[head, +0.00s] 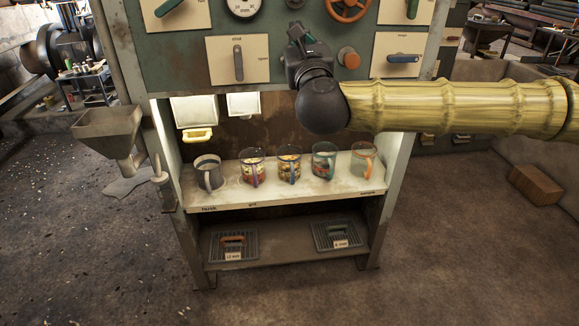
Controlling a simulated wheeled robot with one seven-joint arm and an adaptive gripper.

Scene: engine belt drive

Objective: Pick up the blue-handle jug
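Several clear jugs stand in a row on the pale shelf (290,191) of the machine. The blue-handle jug (284,173) is the middle one, upright, with its handle towards me and reddish and yellowish contents inside. To its left are a purple-handle jug (247,173) and a grey-handle jug (205,180). To its right are a teal-handle jug (328,166) and an orange-handle jug (361,166). My gripper (297,36) is up in front of the control panel, well above the jugs and touching none. Its fingers are small and dark, so their opening is unclear.
The panel (221,90) above the shelf carries levers, a gauge and an orange handwheel (348,5). Side posts bound the shelf bay. A grey hopper (108,122) stands at left. Below are two grates (234,250) with handles. The floor in front is clear.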

